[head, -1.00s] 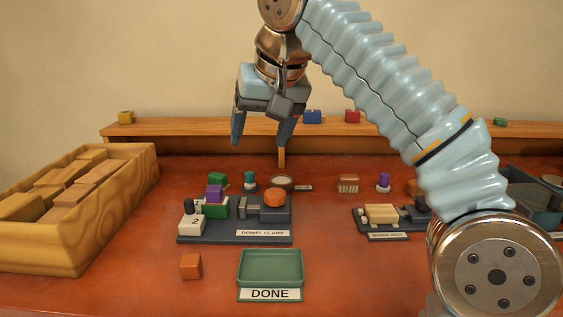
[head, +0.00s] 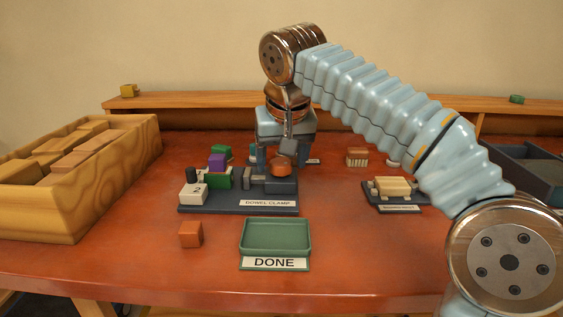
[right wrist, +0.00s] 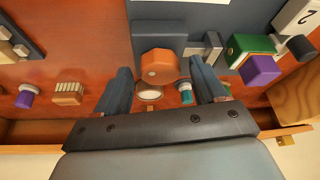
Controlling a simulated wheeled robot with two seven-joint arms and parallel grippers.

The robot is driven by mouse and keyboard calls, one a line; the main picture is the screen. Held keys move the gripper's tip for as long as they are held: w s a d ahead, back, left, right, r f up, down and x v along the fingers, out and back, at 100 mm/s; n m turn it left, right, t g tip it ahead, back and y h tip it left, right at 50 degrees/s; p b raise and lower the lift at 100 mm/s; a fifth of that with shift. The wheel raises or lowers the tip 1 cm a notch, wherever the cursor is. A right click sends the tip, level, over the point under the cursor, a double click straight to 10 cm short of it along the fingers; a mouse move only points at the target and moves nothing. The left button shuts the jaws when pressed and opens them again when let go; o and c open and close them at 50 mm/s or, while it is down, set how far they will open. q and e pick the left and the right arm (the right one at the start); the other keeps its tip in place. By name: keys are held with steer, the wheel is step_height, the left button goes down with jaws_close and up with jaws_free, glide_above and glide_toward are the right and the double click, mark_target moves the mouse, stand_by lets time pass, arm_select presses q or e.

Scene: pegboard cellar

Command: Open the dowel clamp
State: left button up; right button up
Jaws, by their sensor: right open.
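The dowel clamp (head: 240,207) stands mid-table on a dark base with a "DOWEL CLAMP" label. It carries an orange knob (head: 281,169) on a dark block at its right, a small grey jaw plate, a green block (head: 218,178) with a purple block on top, and a white block marked 2 with a black knob. My right gripper (head: 283,158) is open and points down at the orange knob. In the right wrist view the orange knob (right wrist: 159,66) lies between the two fingertips with gaps on both sides. My left gripper is not in view.
An empty green tray (head: 275,237) labelled "DONE" stands in front of the clamp, with an orange-brown cube (head: 190,234) to its left. A wooden crate of blocks (head: 72,200) is at the left. Another small fixture (head: 394,187) sits to the right.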

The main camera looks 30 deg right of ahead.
steer(key=c, duration=1)
steer(key=shift+c, duration=0.2)
steer(key=n+y+p, duration=0.1)
steer(key=n+p, duration=0.1)
steer(key=n, duration=0.1)
steer(key=shift+d, duration=0.1)
steer(key=shift+n+y+p, duration=0.7)
steer(key=shift+n, duration=0.9)
steer(key=o, duration=1)
